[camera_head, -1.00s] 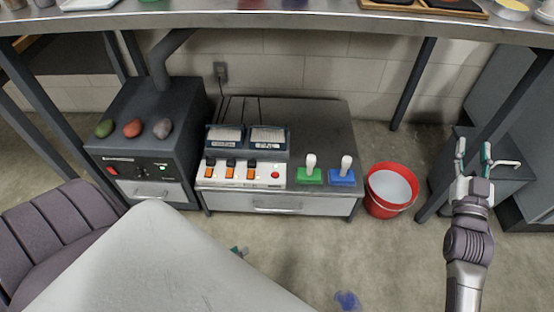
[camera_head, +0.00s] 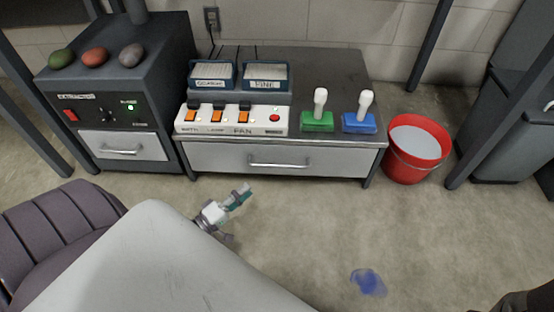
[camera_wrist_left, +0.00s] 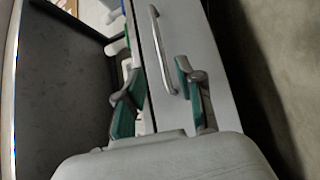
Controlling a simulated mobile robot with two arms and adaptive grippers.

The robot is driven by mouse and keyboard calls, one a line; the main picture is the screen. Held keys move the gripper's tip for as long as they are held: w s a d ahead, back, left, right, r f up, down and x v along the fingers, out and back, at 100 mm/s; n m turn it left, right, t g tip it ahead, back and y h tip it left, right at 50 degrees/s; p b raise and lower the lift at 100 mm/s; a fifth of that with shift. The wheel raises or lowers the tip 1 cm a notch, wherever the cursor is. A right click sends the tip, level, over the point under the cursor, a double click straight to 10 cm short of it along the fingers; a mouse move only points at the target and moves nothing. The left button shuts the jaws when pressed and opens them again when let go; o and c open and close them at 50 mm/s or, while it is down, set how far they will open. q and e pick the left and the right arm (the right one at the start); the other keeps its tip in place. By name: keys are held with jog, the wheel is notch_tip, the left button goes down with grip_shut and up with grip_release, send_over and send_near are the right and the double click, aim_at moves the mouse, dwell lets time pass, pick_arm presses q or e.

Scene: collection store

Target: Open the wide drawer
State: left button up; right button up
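The wide drawer (camera_head: 220,157) is a light grey front with a silver bar handle (camera_head: 280,163), set under the dark bench top. It looks shut. My left gripper (camera_head: 240,196) is low in front of the drawer, below and left of the handle, apart from it. In the left wrist view the drawer front (camera_wrist_left: 205,55) runs lengthwise, with the bar handle (camera_wrist_left: 160,50) beyond the fingertips. My left gripper (camera_wrist_left: 155,82) has its two green-padded fingers spread, with nothing held between them. My right gripper is not in view.
A control panel (camera_head: 232,120) and green (camera_head: 317,122) and blue (camera_head: 359,123) joystick bases stand on the bench. A red bucket (camera_head: 416,150) stands right of it. A dark extractor box (camera_head: 120,100) with a smaller drawer stands left. The floor in front is open, with a blue patch (camera_head: 368,282).

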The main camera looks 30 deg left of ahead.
aim_at(277, 165)
pick_arm(q)
jog(key=b+x, duration=0.5)
jog(key=x, duration=0.8)
jog(key=shift+w+b, duration=0.15)
jog(key=shift+b, duration=0.15)
grip_shut()
